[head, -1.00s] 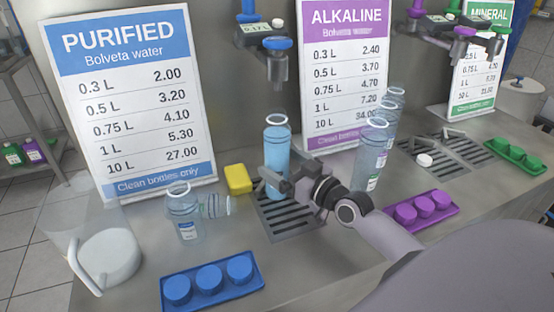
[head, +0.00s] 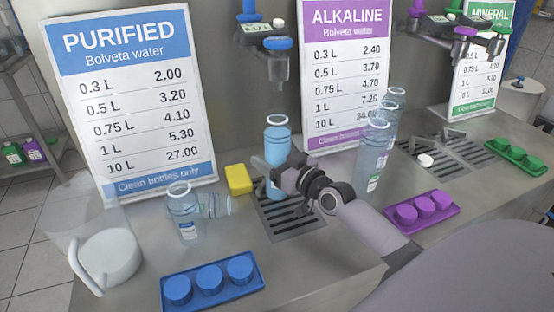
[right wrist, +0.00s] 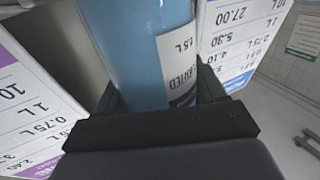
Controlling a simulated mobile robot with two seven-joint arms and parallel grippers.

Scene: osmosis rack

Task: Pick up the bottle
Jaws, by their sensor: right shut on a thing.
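A bottle of blue water (head: 277,145) stands upright over the drain grate below the purified-water tap. Its neck has a pale ring, and its lower part is partly hidden by my right gripper. My right gripper (head: 276,178) is shut on the bottle's lower body from the front right. In the right wrist view the blue bottle (right wrist: 148,45) sits between the two dark fingers (right wrist: 160,95), with part of its white label showing. Whether the bottle's base touches the grate is hard to tell. My left gripper is not in view.
A yellow sponge (head: 239,179) lies left of the grate (head: 290,222). Clear bottles (head: 183,212) stand and lie at the left, and more (head: 372,160) stand at the right. The tap (head: 278,65) hangs above. Blue (head: 212,297) and purple (head: 425,218) cap trays lie in front.

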